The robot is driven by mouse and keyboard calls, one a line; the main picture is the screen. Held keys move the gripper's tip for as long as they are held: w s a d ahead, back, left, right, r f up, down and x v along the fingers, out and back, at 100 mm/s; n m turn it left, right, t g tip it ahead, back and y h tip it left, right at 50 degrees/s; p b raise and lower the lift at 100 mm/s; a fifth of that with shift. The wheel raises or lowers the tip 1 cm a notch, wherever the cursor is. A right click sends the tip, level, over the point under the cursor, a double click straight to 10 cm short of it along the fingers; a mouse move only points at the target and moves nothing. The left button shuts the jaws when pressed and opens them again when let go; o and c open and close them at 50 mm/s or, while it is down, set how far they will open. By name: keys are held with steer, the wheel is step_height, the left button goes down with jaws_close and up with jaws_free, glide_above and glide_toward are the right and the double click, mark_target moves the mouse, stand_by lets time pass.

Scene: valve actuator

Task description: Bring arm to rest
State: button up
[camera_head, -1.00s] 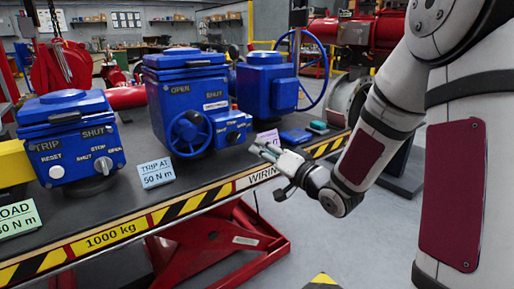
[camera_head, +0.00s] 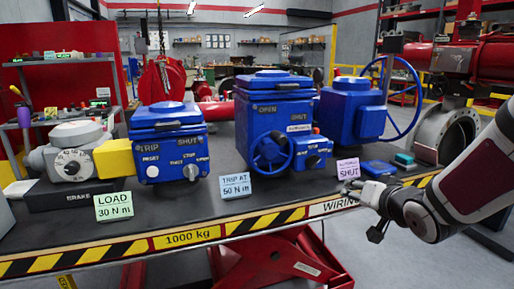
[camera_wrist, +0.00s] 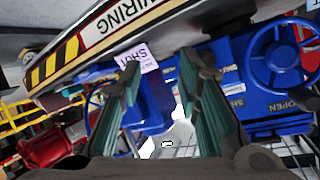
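My gripper (camera_head: 366,190) is in front of the table's right part, near the pink card marked SHUT (camera_head: 347,170). In the wrist view its two fingers (camera_wrist: 163,85) stand apart with nothing held between them. The pink card (camera_wrist: 140,60) shows there between and beyond the fingers. Blue valve actuators stand on the table: one at left (camera_head: 168,145), one in the middle with a handwheel (camera_head: 272,110), and one at right with a large wheel (camera_head: 350,108). My arm comes in from the right edge of the head view.
The table's front edge (camera_head: 185,237) has black and yellow stripes. A green LOAD card (camera_head: 114,206), a blue TRIP AT card (camera_head: 235,186) and a grey brake unit (camera_head: 74,165) stand on it. A red pipe valve (camera_head: 445,60) stands behind at right. Open floor lies before the table.

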steer(key=s+a+n+g, duration=0.15)
steer(key=s+g, duration=0.25)
steer(key=s, duration=0.9)
steer(key=s+a+n+g+h, duration=0.15)
steer(key=s+g, duration=0.25)
steer(key=s, duration=0.9)
steer(key=s+a+n+g, duration=0.1)
steer(key=s+a+g, duration=0.25)
steer(key=s, duration=0.85)
step_height(320, 180, up, 22)
steer(key=t+p, duration=0.2)
steer(key=p, duration=1.7)
steer(key=shift+s+d+p, duration=0.3)
steer(key=shift+s+p, duration=0.05)
steer(key=shift+p, duration=0.05)
steer(key=shift+t+y, duration=0.25)
